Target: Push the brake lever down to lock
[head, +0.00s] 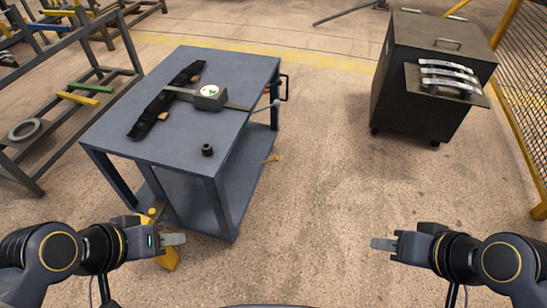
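A blue-grey table or cart (150,145) stands left of centre, with a lower shelf. A thin grey rod with a rounded end (268,106) sticks out from its right side. A small yellow lever-like piece (271,159) juts out lower on the same side. I cannot tell for certain which of these is the brake lever. My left gripper (174,239) is near the table's front legs, in front of a yellow piece (167,257) it partly hides. My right gripper (382,243) is over bare floor, well right of the table. Both look empty, fingers seen edge-on.
On the tabletop are a black strap (150,115), a grey device (210,97) and a small dark ring (207,150). A dark cabinet (415,95) with curved metal strips stands back right, beside a yellow mesh fence (522,90). Racks (60,90) stand left. The middle floor is clear.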

